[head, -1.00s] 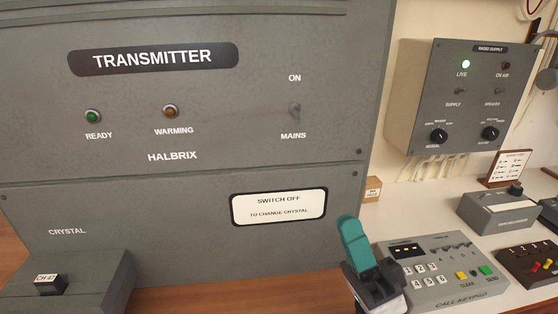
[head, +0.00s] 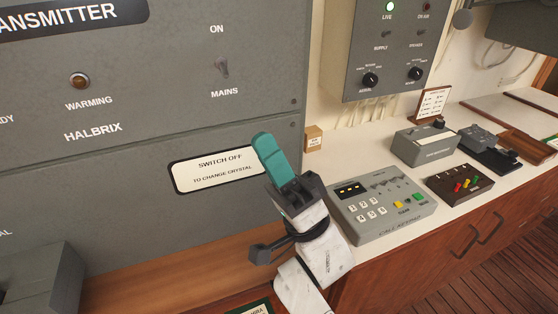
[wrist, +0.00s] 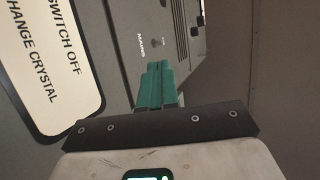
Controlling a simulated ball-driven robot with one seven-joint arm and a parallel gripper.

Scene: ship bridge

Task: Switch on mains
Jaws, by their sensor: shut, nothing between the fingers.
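The mains switch (head: 222,68) is a small grey toggle on the grey transmitter panel, between the words ON and MAINS. Its lever is too small for me to tell its position surely. My gripper (head: 263,139) has teal fingers, shut with nothing between them. In the head view it is below and right of the switch, in front of the SWITCH OFF plate (head: 188,178), apart from the switch. In the wrist view the closed fingers (wrist: 158,66) point towards the switch (wrist: 155,43), which shows just beyond their tips.
The warming lamp (head: 79,81) is dull amber. Right of the transmitter hangs the radio supply box (head: 385,55) with its LIVE lamp lit green. A call keypad (head: 382,207) and a small cardboard box (head: 313,138) stand on the white counter. A wooden ledge (head: 170,250) runs below the transmitter.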

